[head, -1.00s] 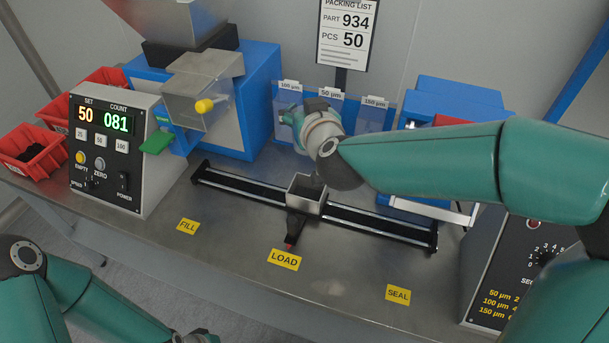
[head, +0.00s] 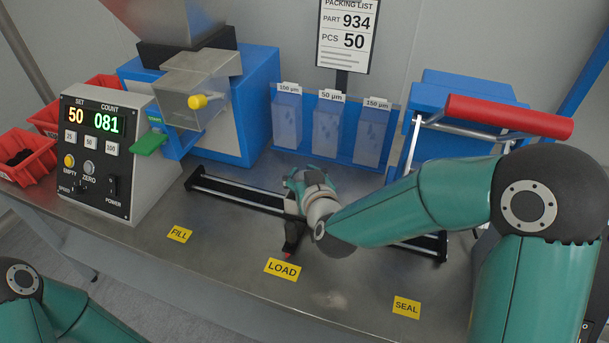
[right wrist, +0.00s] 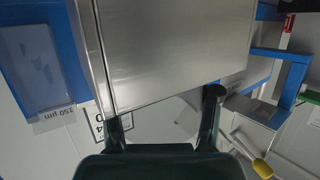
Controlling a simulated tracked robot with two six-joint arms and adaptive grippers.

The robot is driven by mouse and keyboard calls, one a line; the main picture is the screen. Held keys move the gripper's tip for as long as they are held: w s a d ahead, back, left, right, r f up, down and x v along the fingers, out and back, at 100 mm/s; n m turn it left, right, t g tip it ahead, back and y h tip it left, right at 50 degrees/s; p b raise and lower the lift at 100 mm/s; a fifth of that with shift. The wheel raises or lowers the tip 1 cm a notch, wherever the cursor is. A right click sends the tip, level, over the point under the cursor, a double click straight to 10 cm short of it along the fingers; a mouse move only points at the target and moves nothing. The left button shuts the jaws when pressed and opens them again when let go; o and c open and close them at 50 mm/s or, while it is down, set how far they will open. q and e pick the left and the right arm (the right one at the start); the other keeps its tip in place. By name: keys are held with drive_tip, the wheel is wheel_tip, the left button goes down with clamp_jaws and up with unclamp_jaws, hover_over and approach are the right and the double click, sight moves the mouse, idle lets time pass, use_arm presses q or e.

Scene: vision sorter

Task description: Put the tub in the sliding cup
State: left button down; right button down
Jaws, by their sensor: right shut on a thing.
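The sliding cup (head: 290,206) is a grey metal box on the black rail (head: 235,192), beside the LOAD label. In the head view most of it is hidden by my right gripper (head: 297,182), which is at its top. In the right wrist view a large grey metal box that looks like the cup (right wrist: 175,50) fills the top centre. I cannot pick out the tub for certain in either view. My left gripper is out of view; only my left arm shows at bottom left.
A blue rack with several clear pockets (head: 331,125) stands behind the rail. The feeder's clear box with a yellow knob (head: 197,101) and a counter panel (head: 105,150) reading 50 and 081 are at left. A red-handled blue machine (head: 510,115) is at right. The table front is clear.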

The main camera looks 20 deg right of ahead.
drive_tip(key=shift+s, duration=0.1)
drive_tip(key=shift+f, duration=0.2)
drive_tip(key=shift+c, duration=1.4)
unclamp_jaws()
drive_tip(key=shift+r, duration=0.1)
drive_tip(key=shift+r, duration=0.1)
drive_tip(key=b+v, duration=0.3)
drive_tip(key=v, duration=0.9)
drive_tip(key=shift+b, duration=0.4)
